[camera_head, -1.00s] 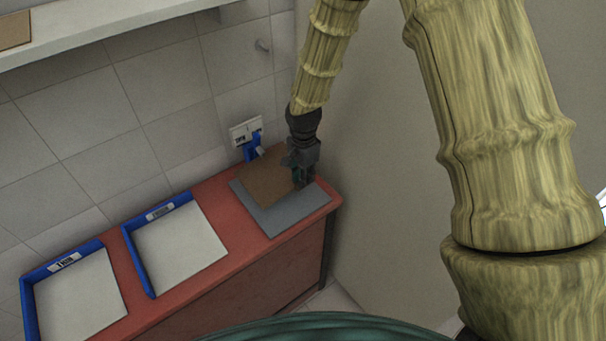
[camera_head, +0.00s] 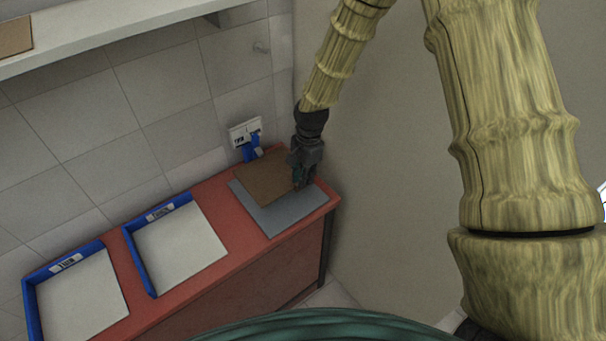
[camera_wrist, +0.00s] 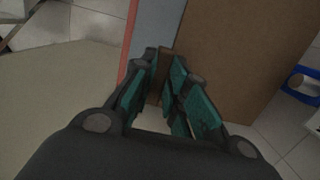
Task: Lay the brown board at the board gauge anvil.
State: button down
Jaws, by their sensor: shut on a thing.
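The brown board (camera_head: 265,178) lies over the back part of a grey plate at the right end of the red counter; I cannot tell whether it rests flat on the plate. My gripper (camera_head: 299,184) is shut on the board's right edge. In the wrist view the board (camera_wrist: 240,55) fills the upper right, and the teal fingers of my gripper (camera_wrist: 168,95) pinch its near edge. The blue board gauge (camera_head: 251,149) stands behind the board against the wall, under a white label. The blue part also shows in the wrist view (camera_wrist: 300,82). The gauge's anvil is not clearly distinguishable.
The grey plate (camera_head: 290,211) is bare along its front. Two white trays with blue edges (camera_head: 180,249) (camera_head: 84,298) stand to the left on the red counter (camera_head: 232,241). A shelf (camera_head: 120,33) with another brown board (camera_head: 14,34) runs above. A plain wall is close on the right.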

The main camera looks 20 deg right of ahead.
jog(key=shift+f+b, duration=1.25)
jog(key=shift+f, duration=2.05)
jog(key=c, duration=1.3)
grip_release()
jog(key=shift+r, duration=0.15)
jog(key=r, duration=0.4)
jog(key=d+r, duration=0.1)
jog(key=r, duration=0.6)
jog(key=shift+w+d+r, duration=0.2)
jog(key=shift+r, duration=0.1)
